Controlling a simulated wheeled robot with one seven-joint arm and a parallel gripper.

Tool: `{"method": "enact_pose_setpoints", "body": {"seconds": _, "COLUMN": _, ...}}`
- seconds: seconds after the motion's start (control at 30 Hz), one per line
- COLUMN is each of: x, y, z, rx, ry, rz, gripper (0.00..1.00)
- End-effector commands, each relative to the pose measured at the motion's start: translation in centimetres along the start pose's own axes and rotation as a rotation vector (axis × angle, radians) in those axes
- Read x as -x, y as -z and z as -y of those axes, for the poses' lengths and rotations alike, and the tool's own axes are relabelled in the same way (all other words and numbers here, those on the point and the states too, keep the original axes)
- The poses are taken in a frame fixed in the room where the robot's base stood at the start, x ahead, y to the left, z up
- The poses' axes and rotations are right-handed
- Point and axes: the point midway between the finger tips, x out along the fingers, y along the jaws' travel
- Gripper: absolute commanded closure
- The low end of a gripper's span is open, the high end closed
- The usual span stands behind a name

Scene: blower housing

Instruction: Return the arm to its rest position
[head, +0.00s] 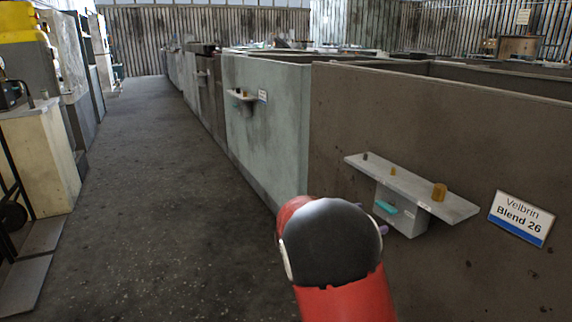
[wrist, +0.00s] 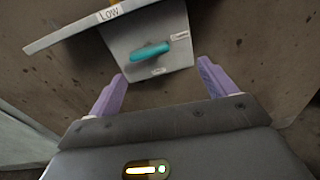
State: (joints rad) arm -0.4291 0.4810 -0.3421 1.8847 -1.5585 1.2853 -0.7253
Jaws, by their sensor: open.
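My gripper (wrist: 157,88) shows in the wrist view with its two purple fingers wide apart and nothing between them. It points at a grey box (wrist: 150,50) fixed under a shelf on the brown wall. A teal handle (wrist: 150,51) on the box's face lies beyond the fingertips, and I see no contact. In the head view my red and black arm reaches up from the bottom and hides most of the gripper; a bit of purple finger shows beside the box (head: 402,217).
The grey shelf (head: 410,188) carries small brown and amber pieces. A "Velbrin Blend 26" sign (head: 521,219) hangs to its right on the brown wall (head: 460,120). A pale green panel (head: 262,135) with another small shelf stands farther back. The floor aisle (head: 150,170) on the left is clear.

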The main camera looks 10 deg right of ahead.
Motion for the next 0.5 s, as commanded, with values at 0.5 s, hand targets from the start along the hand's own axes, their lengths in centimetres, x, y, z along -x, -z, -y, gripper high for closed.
{"method": "enact_pose_setpoints", "body": {"seconds": 0.5, "x": 8.1, "y": -1.2, "z": 19.9, "rx": -1.048, "ry": 0.591, "rz": -0.785, "gripper": 0.16}}
